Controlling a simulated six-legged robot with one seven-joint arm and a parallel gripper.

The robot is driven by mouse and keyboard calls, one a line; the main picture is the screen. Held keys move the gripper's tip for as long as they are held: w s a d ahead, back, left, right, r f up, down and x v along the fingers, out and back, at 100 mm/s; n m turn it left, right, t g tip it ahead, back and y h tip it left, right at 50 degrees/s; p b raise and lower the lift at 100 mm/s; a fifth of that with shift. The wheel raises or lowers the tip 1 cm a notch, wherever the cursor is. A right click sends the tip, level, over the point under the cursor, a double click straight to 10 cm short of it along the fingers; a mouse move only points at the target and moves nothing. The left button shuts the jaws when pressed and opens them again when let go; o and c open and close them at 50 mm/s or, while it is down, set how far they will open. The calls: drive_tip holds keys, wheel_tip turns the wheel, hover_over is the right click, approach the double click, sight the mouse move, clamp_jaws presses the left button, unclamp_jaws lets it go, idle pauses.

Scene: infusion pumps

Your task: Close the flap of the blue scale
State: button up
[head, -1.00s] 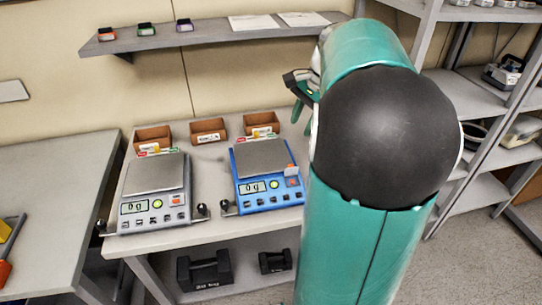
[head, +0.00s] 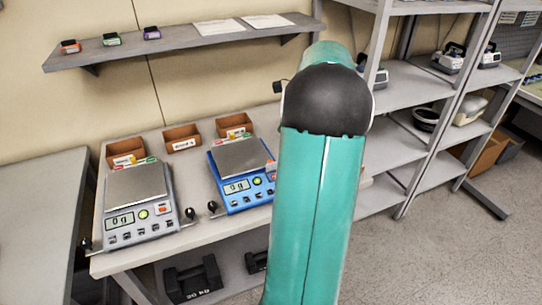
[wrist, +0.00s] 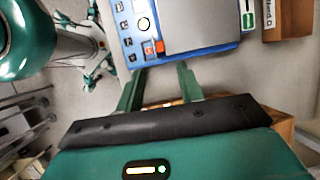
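The blue scale (head: 230,197) stands on the table, its right side partly hidden behind my arm in the head view. Its display reads 0 g. In the wrist view the scale (wrist: 195,48) fills the top, with its grey pan and a row of buttons. A small orange and pale part (wrist: 153,47) sits at its near edge; I cannot tell surely whether it is the flap or how far it stands open. My gripper (wrist: 161,72) is open and empty, its two green fingers apart just short of that edge. The gripper is hidden in the head view.
A grey scale (head: 137,203) stands left of the blue one. Brown bins (head: 182,138) stand behind the scales; one bin (wrist: 287,20) shows at the wrist view's right. A wall shelf (head: 180,42) hangs above. Black weights (head: 193,280) lie on the lower shelf. Shelving (head: 405,95) stands at the right.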

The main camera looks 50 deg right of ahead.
sight(270, 161)
drive_tip(key=x, duration=0.9)
drive_tip(key=shift+w+a+f, duration=0.1)
drive_tip(key=shift+a+f, duration=0.05)
drive_tip(key=shift+f, duration=0.2)
clamp_jaws()
